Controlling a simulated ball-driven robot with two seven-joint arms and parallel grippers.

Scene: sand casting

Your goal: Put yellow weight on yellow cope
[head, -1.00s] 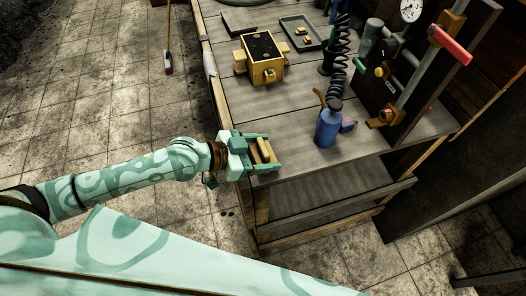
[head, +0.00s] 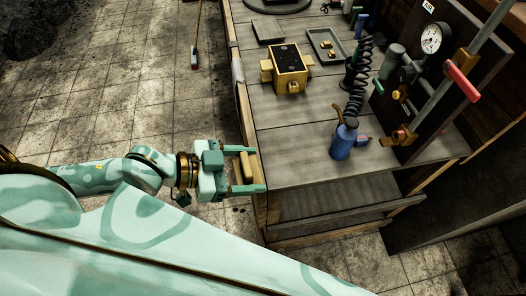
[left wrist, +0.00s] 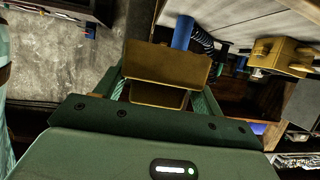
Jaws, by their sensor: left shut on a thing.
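My left gripper (head: 250,170) is shut on the yellow weight (head: 246,168), a yellow bar held between its two fingers beside the near left corner of the bench. The weight also fills the middle of the left wrist view (left wrist: 166,66). The yellow cope (head: 289,66) is a boxy yellow flask with a dark top and side lugs. It stands on the bench farther back, apart from the gripper, and shows at the right of the left wrist view (left wrist: 283,54). My right gripper is in neither view.
A blue bottle (head: 342,142) with a black coil above it stands near the bench's front. A dark panel with a gauge (head: 431,38) stands at right. Bare bench top (head: 290,120) lies in front of the cope.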

